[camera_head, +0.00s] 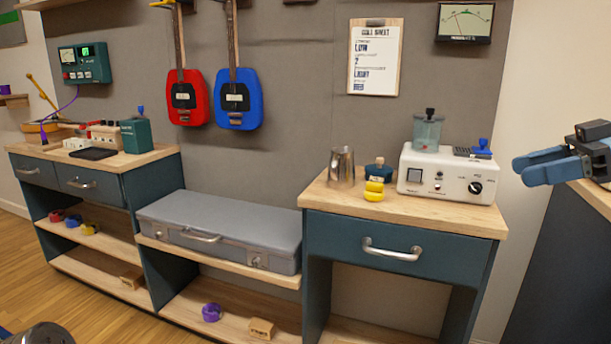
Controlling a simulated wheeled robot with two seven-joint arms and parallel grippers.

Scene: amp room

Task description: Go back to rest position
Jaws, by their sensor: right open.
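My right gripper (519,168) reaches in from the right edge, with blue fingers and a dark grey body. Its jaws are open, with nothing seen between them. It is to the right of the white amp-like box (447,177) and apart from it in the picture. My left gripper is not in view.
A wood-topped cabinet (400,252) bears the white box, a metal cup (342,166) and small yellow and teal items. A grey case (222,228) lies on the lower middle unit. Red (187,98) and blue (239,100) guitars hang behind. A wooden edge (593,196) is below my right gripper.

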